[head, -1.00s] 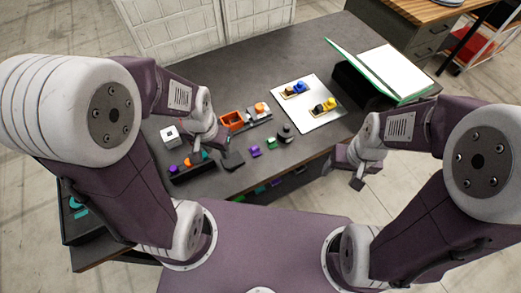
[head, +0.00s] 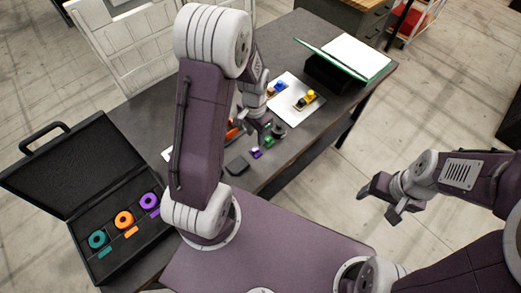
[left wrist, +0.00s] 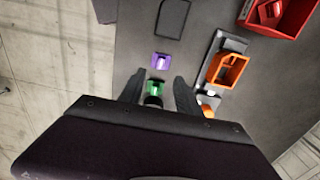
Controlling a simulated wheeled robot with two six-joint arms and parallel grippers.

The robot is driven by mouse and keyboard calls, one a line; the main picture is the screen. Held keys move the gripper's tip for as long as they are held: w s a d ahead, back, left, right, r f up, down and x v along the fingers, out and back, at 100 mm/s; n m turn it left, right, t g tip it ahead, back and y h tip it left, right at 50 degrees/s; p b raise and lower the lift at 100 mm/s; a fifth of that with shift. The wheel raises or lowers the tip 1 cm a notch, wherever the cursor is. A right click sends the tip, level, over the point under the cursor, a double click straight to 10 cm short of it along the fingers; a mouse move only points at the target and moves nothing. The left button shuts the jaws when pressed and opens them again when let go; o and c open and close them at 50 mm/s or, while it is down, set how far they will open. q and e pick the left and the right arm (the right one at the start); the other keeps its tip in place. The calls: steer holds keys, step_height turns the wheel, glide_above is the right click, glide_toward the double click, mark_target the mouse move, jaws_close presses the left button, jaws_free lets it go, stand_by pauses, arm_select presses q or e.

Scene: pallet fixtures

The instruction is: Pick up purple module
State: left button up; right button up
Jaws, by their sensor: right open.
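The small purple module (head: 256,153) lies on the dark table near its front edge. It also shows in the left wrist view (left wrist: 162,59), just beyond my fingertips and clear of them. A green module (head: 268,142) sits beside it; in the left wrist view the green module (left wrist: 157,89) appears between my fingers. My left gripper (head: 262,130) is over the table close to both modules. In the left wrist view its two fingers (left wrist: 158,77) are spread with nothing clasped. My right gripper (head: 380,200) is open and empty, off the table's right side over the floor.
An open black case (head: 62,172) with teal, orange and purple rings stands at the left. A white plate (head: 292,109) holds parts with blue and yellow knobs. A green-edged board (head: 345,57) stands behind. An orange housing (left wrist: 226,70) and a red bin (left wrist: 275,15) are nearby.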

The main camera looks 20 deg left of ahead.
mark_target(256, 149)
arm_select(q)
step_height(256, 149, down, 4)
steer(key=shift+f+p, duration=0.15)
steer(key=shift+p, duration=0.3)
step_height(256, 149, down, 4)
steer(key=shift+p, duration=0.6)
steer(key=shift+a+f, duration=0.1)
steer(key=shift+f, duration=0.3)
jaws_close()
